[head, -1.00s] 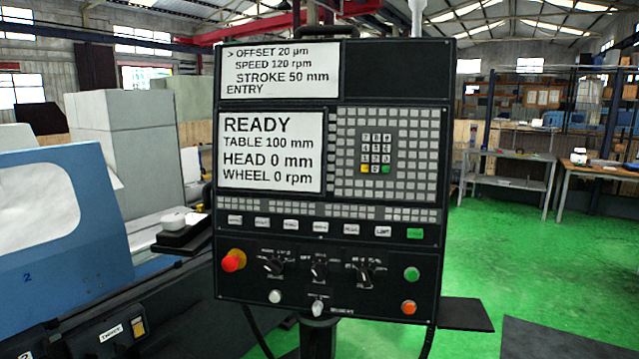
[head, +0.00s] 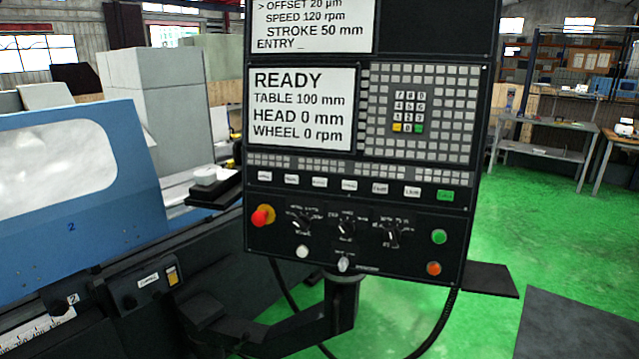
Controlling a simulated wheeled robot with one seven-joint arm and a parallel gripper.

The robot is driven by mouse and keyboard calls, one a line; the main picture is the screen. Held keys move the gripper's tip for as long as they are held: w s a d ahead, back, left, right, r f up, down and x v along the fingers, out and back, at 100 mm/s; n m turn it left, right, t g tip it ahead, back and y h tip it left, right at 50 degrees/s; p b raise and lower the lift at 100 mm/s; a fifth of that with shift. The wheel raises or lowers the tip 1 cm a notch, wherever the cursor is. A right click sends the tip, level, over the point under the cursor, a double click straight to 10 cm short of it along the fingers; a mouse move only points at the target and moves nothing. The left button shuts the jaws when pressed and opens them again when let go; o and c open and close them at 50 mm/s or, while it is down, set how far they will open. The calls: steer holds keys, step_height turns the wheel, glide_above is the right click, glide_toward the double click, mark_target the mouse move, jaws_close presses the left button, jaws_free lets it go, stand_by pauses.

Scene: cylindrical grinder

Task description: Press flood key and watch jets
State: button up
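The black control panel (head: 480,170) stands in the middle of the head view. Its main screen (head: 302,108) reads READY, TABLE 100 mm, HEAD 0 mm, WHEEL 0 rpm. The upper screen (head: 308,25) shows OFFSET 20 µm, SPEED 120 rpm, STROKE 50 mm and ENTRY; its top is cut off. A row of labelled keys runs below the keypad, all white except a green key (head: 445,195) at the right end. Their labels are too small to read surely, so I cannot tell which is the flood key. No jets are visible. My gripper is not in view.
The blue grinder guard (head: 125,190) with a pale window fills the left. A red stop button (head: 262,216), several rotary knobs, a green button (head: 439,236) and an orange button (head: 433,268) line the lower panel. Green floor (head: 540,245) is open at right; benches stand behind.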

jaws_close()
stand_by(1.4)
